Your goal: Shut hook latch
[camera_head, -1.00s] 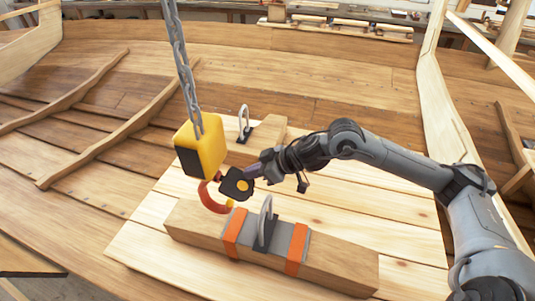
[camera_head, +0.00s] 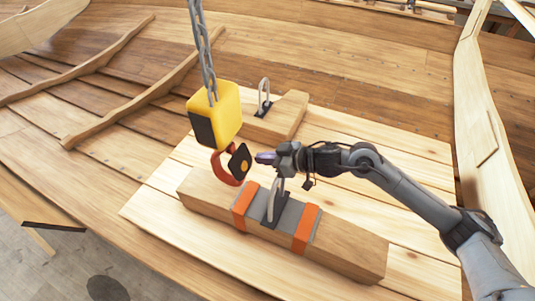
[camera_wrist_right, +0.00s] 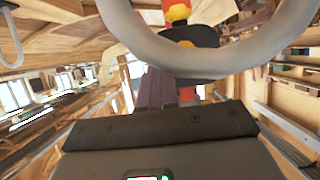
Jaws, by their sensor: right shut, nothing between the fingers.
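A yellow hoist block (camera_head: 221,108) hangs from a chain. Below it is a red hook (camera_head: 222,170) with a dark latch plate (camera_head: 240,162) bearing an orange spot. The plate lies across the hook's right side; I cannot tell whether it fully closes the mouth. My right gripper (camera_head: 262,157) is shut and empty, its tips pointing left just right of the plate, apparently with a small gap. In the right wrist view the shut purple fingers (camera_wrist_right: 155,88) point towards the dark plate (camera_wrist_right: 197,38) and the red hook (camera_wrist_right: 188,94). My left gripper is not in view.
A timber beam (camera_head: 345,252) with two orange straps (camera_head: 306,229) and an upright metal loop (camera_head: 279,190) lies below my right gripper. The loop crosses the top of the wrist view (camera_wrist_right: 170,55). A second block with a loop (camera_head: 264,92) stands behind.

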